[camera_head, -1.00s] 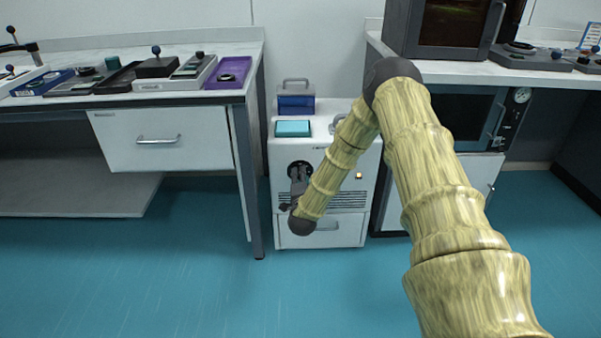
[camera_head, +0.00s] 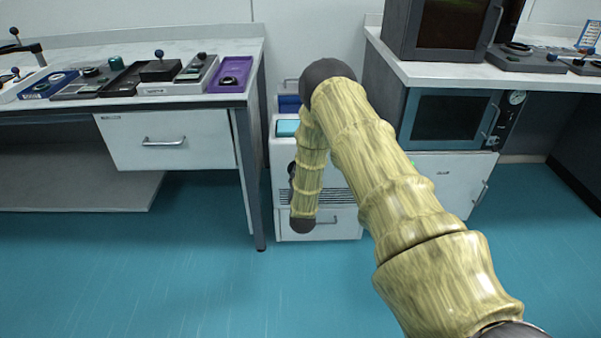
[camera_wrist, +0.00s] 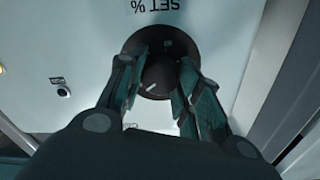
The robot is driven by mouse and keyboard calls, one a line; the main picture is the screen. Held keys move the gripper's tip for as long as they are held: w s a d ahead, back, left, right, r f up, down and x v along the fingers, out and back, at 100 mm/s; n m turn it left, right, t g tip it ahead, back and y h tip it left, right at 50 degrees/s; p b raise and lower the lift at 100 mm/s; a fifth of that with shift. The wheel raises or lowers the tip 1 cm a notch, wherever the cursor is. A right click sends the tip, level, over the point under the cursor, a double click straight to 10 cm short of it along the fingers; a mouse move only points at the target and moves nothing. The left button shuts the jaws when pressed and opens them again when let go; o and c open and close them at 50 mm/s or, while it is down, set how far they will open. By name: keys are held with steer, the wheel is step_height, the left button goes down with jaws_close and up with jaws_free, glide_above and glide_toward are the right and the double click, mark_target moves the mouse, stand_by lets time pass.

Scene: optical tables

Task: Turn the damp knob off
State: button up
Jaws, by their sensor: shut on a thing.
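A round black knob (camera_wrist: 158,76) with a pale pointer mark sits on a dark round dial plate on a white panel in the wrist view. Printing reading "SET %" (camera_wrist: 155,5) appears upside down above it. The two fingers of my gripper (camera_wrist: 163,72) are on either side of the knob and shut on it. In the head view, the panel belongs to the white cabinet unit (camera_head: 340,226) between the tables. My forearm hides the knob and most of my gripper there.
A small round fitting (camera_wrist: 64,91) is beside the knob on the panel. The left table's leg (camera_head: 251,200) stands close to the cabinet's left. A low white cupboard (camera_head: 455,180) is on its right. The teal floor (camera_head: 200,270) in front is clear.

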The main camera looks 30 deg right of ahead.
steer(key=n+p, duration=0.1)
steer(key=n, duration=0.4)
steer(key=n+p, duration=0.1)
steer(key=n, duration=0.4)
steer(key=shift+s+a+f+n+p, duration=0.1)
steer(key=shift+f+n+p, duration=0.05)
steer(key=shift+n+p, duration=0.2)
stand_by(0.4)
steer(key=o, duration=1)
steer(key=shift+o, duration=0.2)
steer(key=v, duration=1.2)
